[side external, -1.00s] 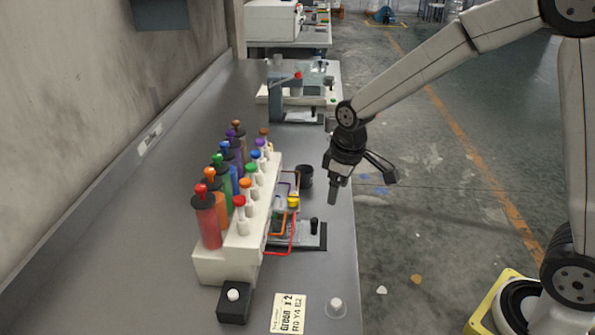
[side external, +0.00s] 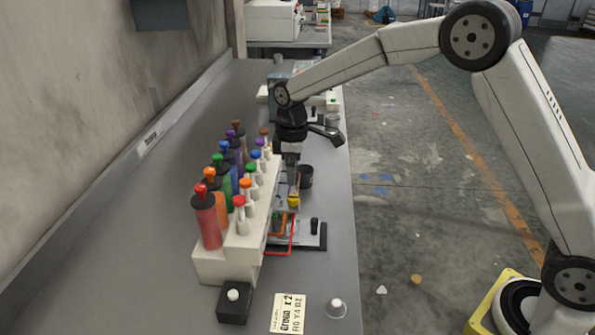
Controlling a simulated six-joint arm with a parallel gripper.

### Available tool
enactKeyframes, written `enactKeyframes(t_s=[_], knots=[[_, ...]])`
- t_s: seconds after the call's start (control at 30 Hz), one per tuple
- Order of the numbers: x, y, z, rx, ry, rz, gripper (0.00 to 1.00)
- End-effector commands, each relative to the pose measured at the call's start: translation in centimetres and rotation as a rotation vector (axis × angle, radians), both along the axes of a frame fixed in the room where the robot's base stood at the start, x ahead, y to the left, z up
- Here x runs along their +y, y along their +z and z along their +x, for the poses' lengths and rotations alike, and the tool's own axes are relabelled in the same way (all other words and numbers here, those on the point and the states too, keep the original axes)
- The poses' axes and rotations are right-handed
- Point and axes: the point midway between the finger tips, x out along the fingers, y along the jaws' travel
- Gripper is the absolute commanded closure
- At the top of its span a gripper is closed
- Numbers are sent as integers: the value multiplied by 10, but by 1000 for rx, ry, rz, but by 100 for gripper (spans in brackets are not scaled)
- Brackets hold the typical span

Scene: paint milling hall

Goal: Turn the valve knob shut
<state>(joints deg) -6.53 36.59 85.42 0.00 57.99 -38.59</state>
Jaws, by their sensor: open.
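A white dispenser block (side external: 240,245) on the bench carries a row of coloured bottles and a row of small valves with coloured knobs, such as the red knob (side external: 239,200) and the orange knob (side external: 246,183). My gripper (side external: 291,186) points down at the block's right side, just above a small yellow part (side external: 293,201). I cannot tell whether it touches that part. The jaws are seen edge-on, and nothing shows held in them. My gripper hides part of the block's far right side. Which knob is the task's valve is not clear.
Coloured wire loops, including a red loop (side external: 279,250), stand at the block's right. A black cup (side external: 306,176) is close to my gripper's right. A dark box with a white button (side external: 233,295), a lettered card (side external: 289,313) and a clear dome (side external: 336,308) are at the front.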

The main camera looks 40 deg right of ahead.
Motion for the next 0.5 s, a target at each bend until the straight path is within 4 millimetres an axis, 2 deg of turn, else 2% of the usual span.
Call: enactKeyframes(t_s=[0.27,0.5], knots=[[0,-20,-1,3,-1,0,22],[0,-49,-1,3,-2,0,22]])
